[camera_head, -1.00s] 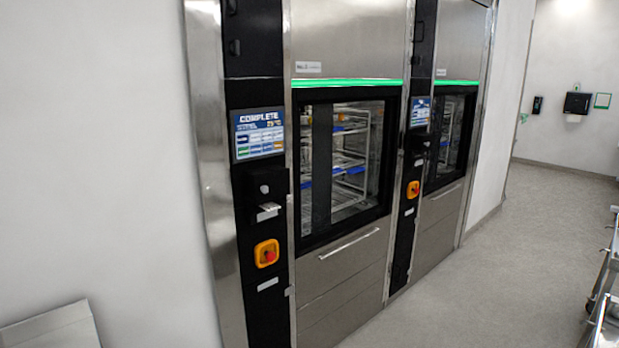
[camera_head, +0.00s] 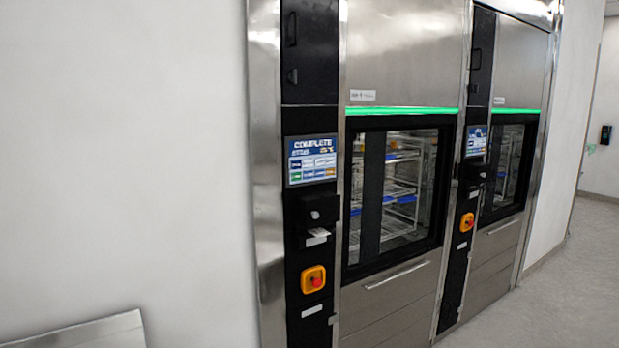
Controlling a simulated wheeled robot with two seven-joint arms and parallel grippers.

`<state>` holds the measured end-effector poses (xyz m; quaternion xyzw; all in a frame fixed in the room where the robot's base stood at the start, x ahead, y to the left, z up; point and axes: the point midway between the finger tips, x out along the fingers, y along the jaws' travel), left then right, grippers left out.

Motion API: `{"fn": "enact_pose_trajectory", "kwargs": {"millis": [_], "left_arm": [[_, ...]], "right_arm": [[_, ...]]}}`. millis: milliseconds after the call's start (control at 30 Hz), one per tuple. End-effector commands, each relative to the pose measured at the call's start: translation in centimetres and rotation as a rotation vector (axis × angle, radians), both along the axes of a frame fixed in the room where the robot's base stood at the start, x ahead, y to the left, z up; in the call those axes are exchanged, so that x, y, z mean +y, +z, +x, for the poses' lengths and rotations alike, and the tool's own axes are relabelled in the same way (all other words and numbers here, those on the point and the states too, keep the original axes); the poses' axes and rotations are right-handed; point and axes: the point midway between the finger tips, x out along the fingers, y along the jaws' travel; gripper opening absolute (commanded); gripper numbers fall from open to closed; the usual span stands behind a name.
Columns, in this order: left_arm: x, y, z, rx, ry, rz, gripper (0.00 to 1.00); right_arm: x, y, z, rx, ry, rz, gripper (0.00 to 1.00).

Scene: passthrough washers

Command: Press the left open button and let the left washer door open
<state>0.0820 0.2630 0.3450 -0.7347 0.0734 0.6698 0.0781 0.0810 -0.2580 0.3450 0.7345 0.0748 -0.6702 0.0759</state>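The left washer (camera_head: 403,60) is a steel unit with a glass door (camera_head: 395,190) that is closed. A wire rack with shelves shows behind the glass. Beside the door on its left is a black control column with a touchscreen (camera_head: 312,160) that reads COMPLETE and has rows of small buttons. The button labels are too small to read. Below the screen are a black box with a round knob (camera_head: 315,214) and a red stop button on an orange plate (camera_head: 313,279). A green light strip (camera_head: 400,111) glows above the door. Neither of my grippers is in view.
The right washer (camera_head: 505,160) stands beyond the left one, also closed, with its own screen (camera_head: 477,141) and stop button. A metal panel edge (camera_head: 85,332) is at the lower left. Grey floor (camera_head: 570,268) at the right is clear.

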Motion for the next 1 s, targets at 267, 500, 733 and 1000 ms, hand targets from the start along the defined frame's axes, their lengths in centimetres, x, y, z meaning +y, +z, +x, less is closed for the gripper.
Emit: {"fn": "enact_pose_trajectory", "kwargs": {"millis": [267, 500, 733, 1000], "left_arm": [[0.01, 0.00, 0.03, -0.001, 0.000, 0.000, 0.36], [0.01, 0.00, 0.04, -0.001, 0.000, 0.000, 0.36], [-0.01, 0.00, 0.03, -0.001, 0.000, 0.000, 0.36], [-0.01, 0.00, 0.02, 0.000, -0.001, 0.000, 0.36]], "right_arm": [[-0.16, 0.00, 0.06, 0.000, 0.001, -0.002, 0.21], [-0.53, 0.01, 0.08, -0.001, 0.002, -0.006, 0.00], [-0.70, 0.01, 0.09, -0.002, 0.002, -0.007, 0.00], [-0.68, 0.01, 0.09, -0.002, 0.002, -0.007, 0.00]]}}
